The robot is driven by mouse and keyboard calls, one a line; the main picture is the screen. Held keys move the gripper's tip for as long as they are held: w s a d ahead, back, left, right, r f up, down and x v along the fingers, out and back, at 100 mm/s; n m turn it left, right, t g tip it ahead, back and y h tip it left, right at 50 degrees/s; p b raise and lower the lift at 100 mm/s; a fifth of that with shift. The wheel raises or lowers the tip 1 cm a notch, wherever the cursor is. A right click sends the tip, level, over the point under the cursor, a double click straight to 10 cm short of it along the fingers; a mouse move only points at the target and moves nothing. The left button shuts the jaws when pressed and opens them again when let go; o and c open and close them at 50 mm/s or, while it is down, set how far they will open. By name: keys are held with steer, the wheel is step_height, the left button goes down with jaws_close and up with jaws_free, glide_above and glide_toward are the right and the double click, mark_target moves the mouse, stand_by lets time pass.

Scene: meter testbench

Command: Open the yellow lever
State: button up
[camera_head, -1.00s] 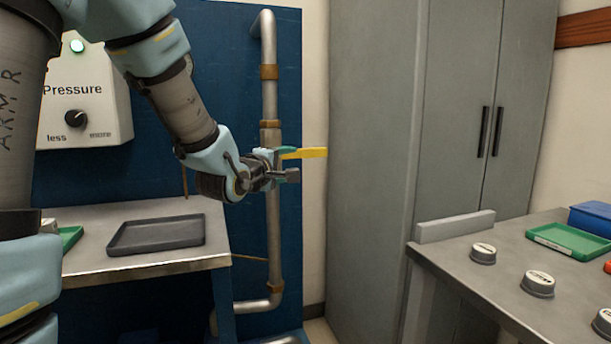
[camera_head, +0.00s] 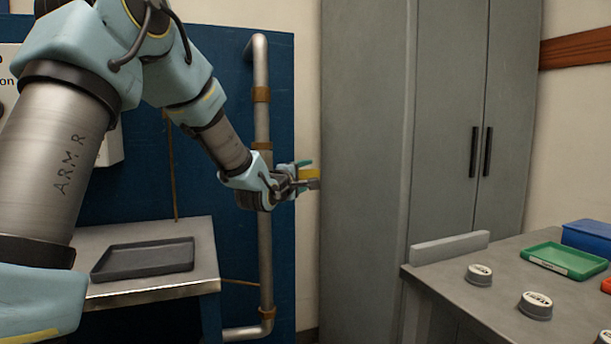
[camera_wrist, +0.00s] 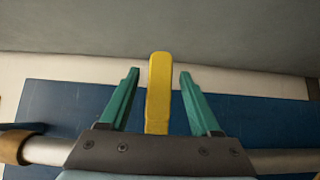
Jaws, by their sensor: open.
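The yellow lever (camera_wrist: 158,92) stands between the two green fingers of my gripper (camera_wrist: 160,95) in the wrist view, with a visible gap on each side. My gripper is open. In the head view the yellow lever (camera_head: 309,174) shows as a short yellow piece by my gripper (camera_head: 308,173), at the right side of the vertical pipe (camera_head: 264,240). My wrist and fingers hide part of the lever and its mount on the pipe. In the wrist view the lever's base is hidden behind the gripper body.
A grey cabinet (camera_head: 365,130) stands close to the right of the lever. A blue panel (camera_head: 215,75) is behind the pipe. A bench with a dark tray (camera_head: 145,259) is at the left. A table at the right carries a green tray (camera_head: 565,260) and round grey pieces (camera_head: 537,304).

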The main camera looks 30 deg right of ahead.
jaws_close()
stand_by(0.6)
stand_by(0.9)
